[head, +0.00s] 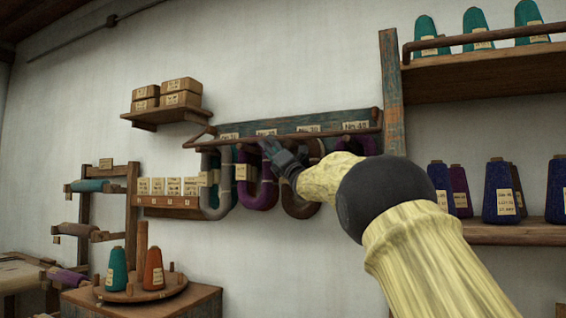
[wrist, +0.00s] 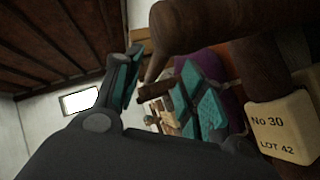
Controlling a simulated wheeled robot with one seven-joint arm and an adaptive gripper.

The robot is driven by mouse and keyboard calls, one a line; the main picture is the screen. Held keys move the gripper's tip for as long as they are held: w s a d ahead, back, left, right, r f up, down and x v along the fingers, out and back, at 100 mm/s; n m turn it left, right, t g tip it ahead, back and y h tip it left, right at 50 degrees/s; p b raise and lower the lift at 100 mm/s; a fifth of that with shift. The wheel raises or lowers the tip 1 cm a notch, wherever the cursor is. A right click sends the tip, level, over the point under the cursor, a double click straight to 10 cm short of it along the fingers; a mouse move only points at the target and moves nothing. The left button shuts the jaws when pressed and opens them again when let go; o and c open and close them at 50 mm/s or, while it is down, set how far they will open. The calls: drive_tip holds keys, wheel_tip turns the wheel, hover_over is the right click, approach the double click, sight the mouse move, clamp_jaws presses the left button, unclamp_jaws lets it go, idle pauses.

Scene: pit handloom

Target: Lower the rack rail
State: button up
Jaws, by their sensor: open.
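The rack rail (head: 225,141) is a dark wooden bar running across the front of the blue-green wall rack (head: 340,117), above hanging skeins. My gripper (head: 272,152) is at the rack, near the middle of the rail and just below it. In the wrist view my gripper (wrist: 167,88) is open, its teal-padded fingers apart. A thick dark wooden bar (wrist: 215,22), apparently the rail, passes close beside the fingers. A rounded wooden end (wrist: 155,92) shows between them. I cannot tell whether the fingers touch the wood. My arm hides part of the rack's right side.
Grey (head: 216,190), purple (head: 258,188) and brown (head: 300,200) skeins hang close around my gripper. A tag (wrist: 280,125) reading No 30, LOT 42 is near it. A box shelf (head: 166,117) is at upper left; cone shelves (head: 490,76) are at right. Open wall lies below.

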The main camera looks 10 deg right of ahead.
drive_tip(key=v, duration=0.9)
drive_tip(key=shift+w, duration=0.1)
idle(0.3)
